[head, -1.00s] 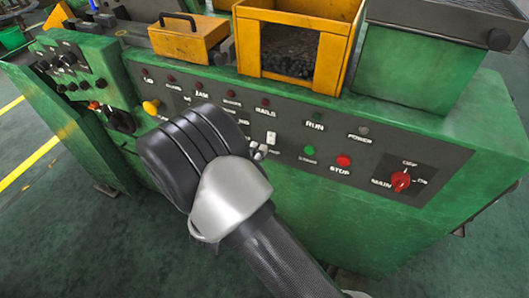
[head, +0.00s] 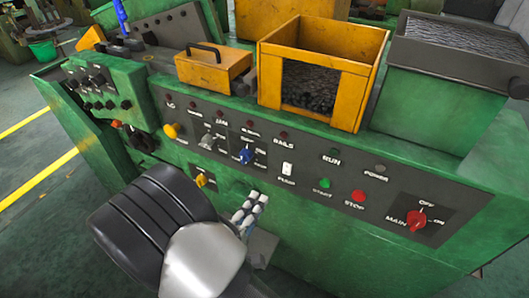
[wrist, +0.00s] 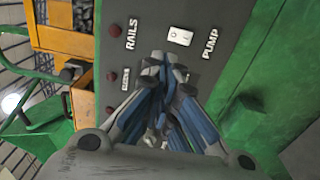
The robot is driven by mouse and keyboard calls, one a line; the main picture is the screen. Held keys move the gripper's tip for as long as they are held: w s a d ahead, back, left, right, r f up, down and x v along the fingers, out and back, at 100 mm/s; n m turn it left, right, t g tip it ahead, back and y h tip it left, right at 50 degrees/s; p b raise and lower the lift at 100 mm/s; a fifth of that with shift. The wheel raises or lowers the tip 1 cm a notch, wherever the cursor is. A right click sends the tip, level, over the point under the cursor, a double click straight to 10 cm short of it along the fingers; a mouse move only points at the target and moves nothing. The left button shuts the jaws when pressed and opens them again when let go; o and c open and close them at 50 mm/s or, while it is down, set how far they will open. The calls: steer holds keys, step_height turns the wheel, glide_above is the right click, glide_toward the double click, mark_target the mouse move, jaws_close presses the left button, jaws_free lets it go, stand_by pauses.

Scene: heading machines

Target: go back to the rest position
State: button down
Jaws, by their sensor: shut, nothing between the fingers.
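My gripper (head: 252,207) is in front of the green machine's control panel, low in the head view, with my dark wrist partly covering the machine's front. Its fingers are together and empty. In the wrist view my gripper (wrist: 168,70) points at the panel near the white pump switch (wrist: 180,36). I cannot tell the exact gap between the fingertips and the panel.
The grey control panel (head: 300,185) carries a red main switch (head: 416,220), a red stop button (head: 358,196) and a green start button (head: 324,183). A yellow bin (head: 345,95) and a yellow box (head: 210,70) stand on top. Open floor lies at left (head: 25,125).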

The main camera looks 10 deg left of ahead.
steer(key=s+d+r+m+g+h, duration=0.2)
steer(key=d+r+m+g, duration=0.15)
steer(key=d, duration=0.35)
steer(key=s+d+r+m+g+h, duration=0.25)
steer(key=d+g, duration=0.25)
steer(key=d, duration=0.3)
steer(key=s+d+r+m+g+h, duration=0.1)
steer(key=d+r+m+g+h, duration=0.2)
steer(key=d, duration=0.4)
steer(key=s+d+r+m+g+y, duration=0.1)
steer(key=s+r+m+g+y, duration=0.1)
steer(key=s+y, duration=0.35)
steer(key=s+d+r+m+g+y, duration=0.1)
steer(key=s+d+m+g+y, duration=0.15)
steer(key=s+y, duration=0.35)
steer(key=a+r+t+y, duration=0.1)
steer(key=a+r, duration=0.1)
steer(key=s+a+r+t+y, duration=0.1)
steer(key=a+r+t, duration=0.1)
steer(key=shift+t+y, duration=0.3)
